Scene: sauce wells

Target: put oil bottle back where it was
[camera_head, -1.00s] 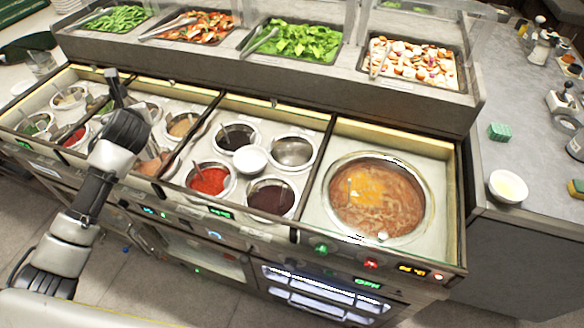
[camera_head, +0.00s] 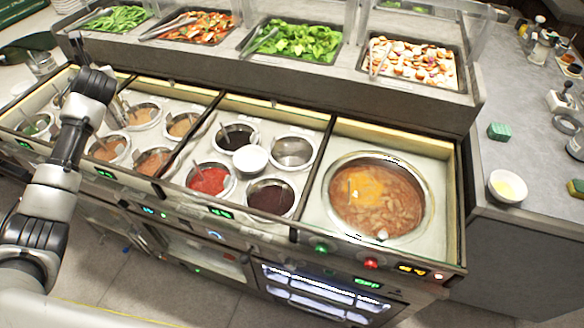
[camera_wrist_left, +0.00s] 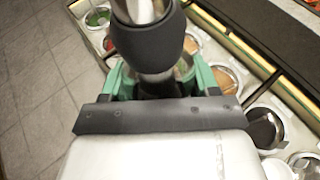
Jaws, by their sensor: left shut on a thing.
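My left gripper (camera_wrist_left: 165,78) has green fingers, closed from both sides around a thing that looks like the oil bottle (camera_wrist_left: 146,42). In the left wrist view its silver and black top stands close to the camera. A little of what seems a glassy body shows between the fingers; the rest is hidden. In the head view my left gripper (camera_head: 92,82) is over the far left sauce wells, and I cannot make out the bottle there. My right gripper is not in view.
The counter holds several round sauce wells, including a red sauce (camera_head: 208,180), and a large soup pot (camera_head: 376,198) at right. A white bowl (camera_head: 251,158) sits among the wells. Salad trays (camera_head: 300,40) line the raised back shelf. A clear glass (camera_head: 42,64) stands at far left.

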